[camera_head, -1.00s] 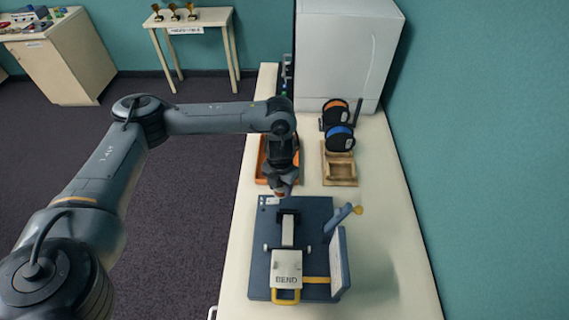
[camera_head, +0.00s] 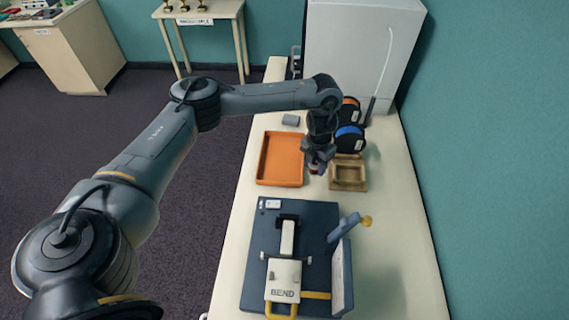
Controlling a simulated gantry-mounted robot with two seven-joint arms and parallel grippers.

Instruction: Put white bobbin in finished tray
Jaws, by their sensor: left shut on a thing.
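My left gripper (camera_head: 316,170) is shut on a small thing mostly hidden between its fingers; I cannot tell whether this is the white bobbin. The gripper points down, between the orange tray and the wooden tray, above the table. The orange tray (camera_head: 265,160) is on the left and looks empty. The small wooden tray (camera_head: 349,185) is just right of the gripper and looks empty. I cannot read which one is the finished tray. No white bobbin shows clearly elsewhere. My right gripper is out of view.
A blue spool (camera_head: 349,138) and an orange spool (camera_head: 350,108) stand behind the wooden tray. A small grey piece (camera_head: 290,120) lies behind the orange tray. The bending jig (camera_head: 255,255) fills the table's front. A white cabinet (camera_head: 350,45) stands at the back.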

